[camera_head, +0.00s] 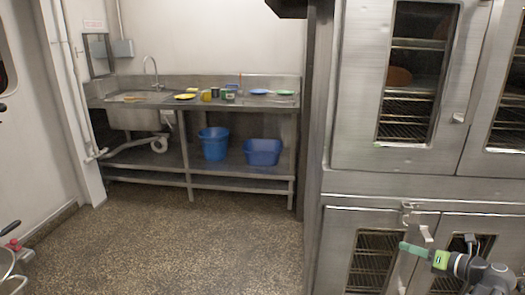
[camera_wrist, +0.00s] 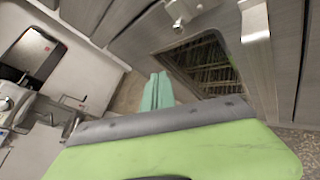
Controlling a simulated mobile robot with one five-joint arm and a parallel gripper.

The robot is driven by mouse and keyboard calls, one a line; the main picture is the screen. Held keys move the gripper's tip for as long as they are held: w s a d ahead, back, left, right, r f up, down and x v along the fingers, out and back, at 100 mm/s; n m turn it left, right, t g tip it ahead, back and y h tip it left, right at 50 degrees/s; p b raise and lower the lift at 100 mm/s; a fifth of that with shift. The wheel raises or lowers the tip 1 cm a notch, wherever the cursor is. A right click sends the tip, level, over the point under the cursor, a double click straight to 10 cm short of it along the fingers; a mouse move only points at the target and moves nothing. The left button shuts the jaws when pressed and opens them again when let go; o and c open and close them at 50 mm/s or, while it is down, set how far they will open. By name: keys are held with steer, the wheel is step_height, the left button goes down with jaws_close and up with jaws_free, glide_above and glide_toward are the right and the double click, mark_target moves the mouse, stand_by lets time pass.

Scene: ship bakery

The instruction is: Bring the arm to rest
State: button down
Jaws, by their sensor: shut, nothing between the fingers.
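My gripper (camera_head: 414,249) shows at the lower right of the head view, with green fingers, in front of the lower oven doors. Its fingers are together and hold nothing. In the wrist view the shut teal fingertips (camera_wrist: 157,92) stick out beyond the green and grey gripper body. They point at the gap beside an oven door. Part of my arm shows at the lower right corner of the head view. I cannot tell how far the fingertips are from the oven.
Steel ovens (camera_head: 395,180) with glass doors and latches fill the right side. A steel sink counter (camera_head: 150,98) stands at the back with small dishes and cups on top. A blue bucket (camera_head: 214,145) and a blue tub (camera_head: 262,153) sit below. The speckled floor (camera_head: 200,240) is clear.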

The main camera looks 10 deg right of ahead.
steer(key=w+a+f+n+g+y, duration=0.25)
steer(key=w+a, duration=0.25)
steer(key=a, duration=0.6)
steer(key=w+a+f+n+g+y, duration=0.15)
steer(key=w+a+n, duration=0.3)
steer(key=a, duration=0.65)
steer(key=w+a+f+n+g+y, duration=0.1)
steer(key=w+a+f+n+g, duration=0.3)
steer(key=a, duration=0.8)
steer(key=s+a+f+n+g+h, duration=0.2)
steer(key=a+f+n+g+h, duration=0.15)
steer(key=a+n, duration=0.5)
steer(key=s+a+f+n+g+h, duration=0.25)
steer(key=a+f+n+h, duration=0.2)
steer(key=a+n, duration=0.4)
steer(key=s+d+n+h, duration=0.1)
steer(key=d+n+h, duration=0.1)
steer(key=d+n, duration=0.7)
step_height(320, 180, up, 23)
steer(key=a+n+p, duration=0.1)
steer(key=p, duration=2.3)
steer(key=shift+a+r, duration=0.2)
steer(key=shift+a, duration=0.05)
